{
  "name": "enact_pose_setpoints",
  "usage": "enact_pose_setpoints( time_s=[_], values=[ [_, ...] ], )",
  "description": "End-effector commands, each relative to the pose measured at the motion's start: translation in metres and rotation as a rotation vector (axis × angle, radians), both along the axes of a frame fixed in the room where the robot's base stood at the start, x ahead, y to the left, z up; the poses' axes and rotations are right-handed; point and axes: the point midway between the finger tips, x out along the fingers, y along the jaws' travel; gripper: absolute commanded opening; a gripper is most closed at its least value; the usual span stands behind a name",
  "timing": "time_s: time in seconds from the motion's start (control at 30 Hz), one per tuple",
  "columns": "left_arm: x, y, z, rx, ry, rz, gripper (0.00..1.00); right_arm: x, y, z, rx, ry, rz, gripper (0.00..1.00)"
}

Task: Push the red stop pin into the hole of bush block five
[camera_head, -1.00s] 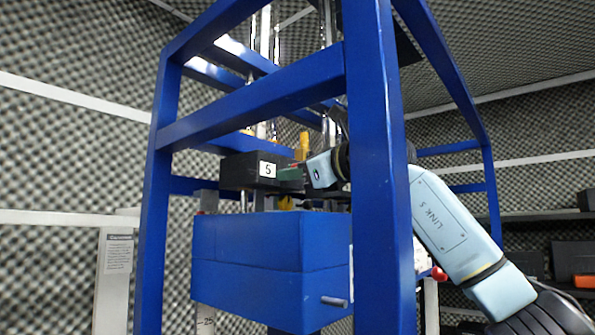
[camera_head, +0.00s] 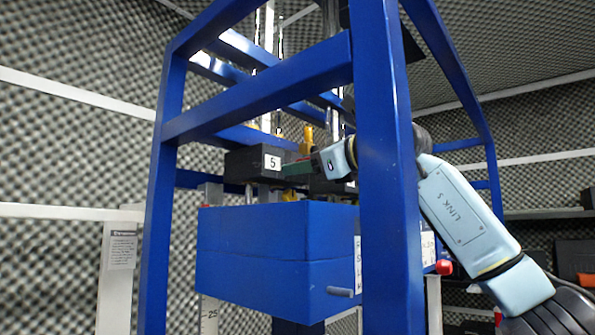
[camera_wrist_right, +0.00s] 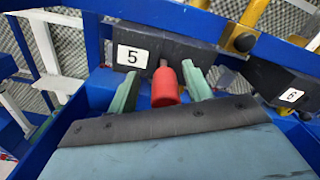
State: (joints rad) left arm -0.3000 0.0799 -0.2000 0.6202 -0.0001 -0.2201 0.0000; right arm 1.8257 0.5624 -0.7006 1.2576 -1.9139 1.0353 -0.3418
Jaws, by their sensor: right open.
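Bush block five (camera_head: 240,163) is a dark block with a white "5" label, above a blue box inside the blue frame. It also shows in the right wrist view (camera_wrist_right: 105,45). The red stop pin (camera_wrist_right: 165,88) stands at the block's face just right of the label, its thin grey end at the block. How deep it sits I cannot tell. My right gripper (camera_wrist_right: 161,82) is open, with one green finger on each side of the pin and gaps between. In the head view its fingers (camera_head: 297,168) reach the block from the right; the pin is hidden there. My left gripper is not in view.
A blue post (camera_head: 388,180) stands in front of my right arm, and a blue crossbar (camera_head: 260,90) runs above the block. The blue box (camera_head: 250,245) lies below. Another dark block labelled "6" (camera_wrist_right: 275,82) is to the right in the wrist view. A yellow part (camera_head: 307,140) stands behind my fingers.

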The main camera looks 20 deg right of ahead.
Motion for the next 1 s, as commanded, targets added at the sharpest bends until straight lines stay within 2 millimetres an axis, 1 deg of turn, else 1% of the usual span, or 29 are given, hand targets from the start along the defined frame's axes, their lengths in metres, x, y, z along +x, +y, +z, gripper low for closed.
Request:
enact_pose_setpoints(
  time_s=[0.03,0.1,0.3,0.4,0.5,0.63,0.9,0.97,1.0],
  values=[
    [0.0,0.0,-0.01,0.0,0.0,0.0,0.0,-0.011,-0.009,-0.003,0.002,-0.005,-0.004,0.5],
    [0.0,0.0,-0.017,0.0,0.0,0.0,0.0,-0.025,-0.018,-0.003,0.001,-0.006,-0.006,0.5],
    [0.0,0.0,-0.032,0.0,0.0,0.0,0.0,-0.063,-0.041,-0.001,0.004,-0.006,-0.005,0.5],
    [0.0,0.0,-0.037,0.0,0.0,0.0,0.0,-0.077,-0.05,-0.001,0.003,-0.005,-0.007,0.5],
    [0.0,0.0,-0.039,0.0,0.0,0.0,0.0,-0.087,-0.056,0.0,0.005,-0.004,-0.006,0.5],
    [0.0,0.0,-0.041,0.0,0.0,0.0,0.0,-0.093,-0.059,0.001,0.005,-0.004,-0.006,0.5],
    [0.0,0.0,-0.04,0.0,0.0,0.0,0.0,-0.094,-0.06,0.002,0.005,-0.004,-0.005,0.5],
    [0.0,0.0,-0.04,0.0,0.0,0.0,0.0,-0.093,-0.06,0.002,0.005,-0.004,-0.006,0.43],
    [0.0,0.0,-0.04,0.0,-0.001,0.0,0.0,-0.093,-0.06,0.002,0.006,-0.004,-0.007,0.38]
  ],
)
